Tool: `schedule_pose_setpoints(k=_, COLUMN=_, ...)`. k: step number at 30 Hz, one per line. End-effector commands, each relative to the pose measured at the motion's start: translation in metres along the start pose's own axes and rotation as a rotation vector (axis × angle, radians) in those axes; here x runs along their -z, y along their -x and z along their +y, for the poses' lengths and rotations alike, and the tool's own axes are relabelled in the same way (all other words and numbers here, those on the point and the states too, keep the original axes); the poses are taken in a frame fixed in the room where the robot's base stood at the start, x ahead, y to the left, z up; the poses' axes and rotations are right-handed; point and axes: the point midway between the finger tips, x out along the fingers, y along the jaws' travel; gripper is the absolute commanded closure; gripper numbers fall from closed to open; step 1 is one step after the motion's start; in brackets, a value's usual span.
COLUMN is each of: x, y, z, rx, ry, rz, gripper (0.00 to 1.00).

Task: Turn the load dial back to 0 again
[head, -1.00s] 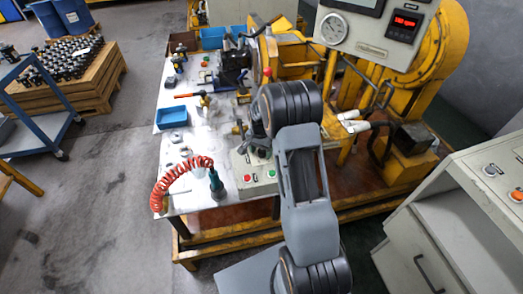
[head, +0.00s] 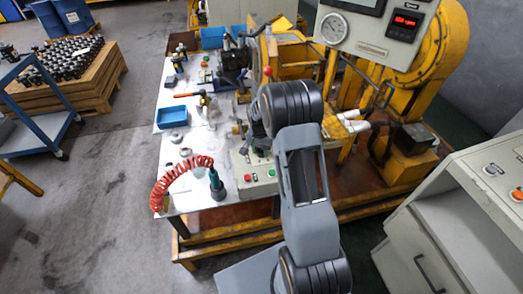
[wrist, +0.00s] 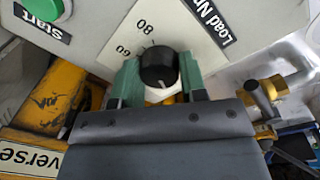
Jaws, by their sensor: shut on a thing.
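The load dial (wrist: 158,66) is a black round knob on a pale scale plate (wrist: 127,38) marked "Load Nm" in the wrist view. The numbers 60 and 80 show beside it. A white line on the knob points toward the bottom of the picture, toward my gripper's body. My gripper (wrist: 157,80) has its two green fingers shut on the knob, one on each side. The rest of the scale, including the 0, is hidden behind the gripper or out of view. In the head view my arm covers most of the dial area of the control box (head: 243,185).
A green Start button (wrist: 42,8) sits beside the dial plate. A brass fitting (wrist: 267,92) is close on the right. A red coiled hose (head: 178,172) and blue tray (head: 172,117) lie on the bench. A red-lit display (head: 404,21) is on the upper panel.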

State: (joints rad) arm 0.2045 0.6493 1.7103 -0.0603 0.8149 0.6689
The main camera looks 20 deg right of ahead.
Motion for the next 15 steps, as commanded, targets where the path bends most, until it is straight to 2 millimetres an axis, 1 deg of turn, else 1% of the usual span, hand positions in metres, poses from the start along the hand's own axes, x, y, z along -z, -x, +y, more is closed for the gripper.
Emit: schedule_pose_setpoints(k=15, x=-0.0003, y=0.0, z=0.0004, rx=0.0, ry=0.46, rz=0.026, gripper=0.85)
